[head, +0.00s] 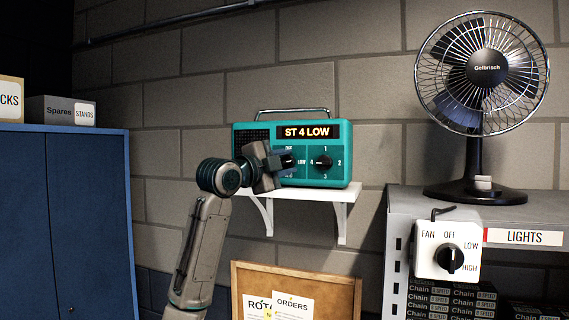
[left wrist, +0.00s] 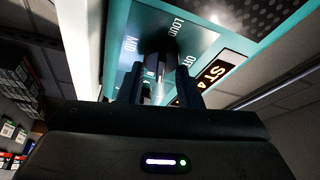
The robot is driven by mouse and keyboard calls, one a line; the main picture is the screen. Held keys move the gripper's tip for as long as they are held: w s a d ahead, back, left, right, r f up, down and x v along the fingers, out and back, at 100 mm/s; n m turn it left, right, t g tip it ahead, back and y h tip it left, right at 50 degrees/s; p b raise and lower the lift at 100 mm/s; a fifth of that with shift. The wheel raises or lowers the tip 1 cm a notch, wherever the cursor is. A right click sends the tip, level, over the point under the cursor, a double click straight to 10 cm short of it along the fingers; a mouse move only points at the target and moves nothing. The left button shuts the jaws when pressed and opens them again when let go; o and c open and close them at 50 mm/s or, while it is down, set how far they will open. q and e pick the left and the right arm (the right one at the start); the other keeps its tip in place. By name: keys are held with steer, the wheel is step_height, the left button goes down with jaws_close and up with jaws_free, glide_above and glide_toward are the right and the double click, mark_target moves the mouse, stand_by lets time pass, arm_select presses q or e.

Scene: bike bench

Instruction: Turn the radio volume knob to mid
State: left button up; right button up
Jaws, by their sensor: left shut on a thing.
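The teal radio (head: 341,144) stands on a white wall shelf; its display (head: 305,132) reads "ST 4 LOW". My left gripper (head: 287,161) is at the radio's front and is shut on the volume knob. My right gripper is not in view.
The white shelf (head: 333,194) hangs on a block wall. A fan (head: 486,70) stands on a metal shelf unit at the right, above a fan switch box (head: 447,240). A blue cabinet (head: 65,200) stands left, a notice board (head: 345,296) below.

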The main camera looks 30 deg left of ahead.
arm_select(q)
steer(key=m+g, duration=0.2)
steer(key=m, duration=0.3)
steer(key=shift+f, duration=0.1)
steer(key=m+g, duration=0.1)
steer(key=m, duration=0.1)
steer(key=m+y, duration=0.1)
steer(key=m, duration=0.1)
steer(key=shift+m+g+y, duration=0.3)
steer(key=shift+g, duration=0.1)
steer(key=m+g+y, duration=0.1)
steer(key=m+y, duration=0.1)
steer(key=m, duration=0.1)
steer(key=shift+f+m, duration=0.15)
steer(key=shift+m, duration=0.25)
steer(key=shift+m+g+y, duration=0.5)
steer(key=shift+m+y, duration=0.3)
steer(key=shift+m, duration=0.4)
steer(key=shift+f, duration=0.1)
steer(key=o, duration=1)
steer(key=shift+a, duration=0.1)
steer(key=shift+c, duration=0.2)
steer(key=shift+s, duration=0.1)
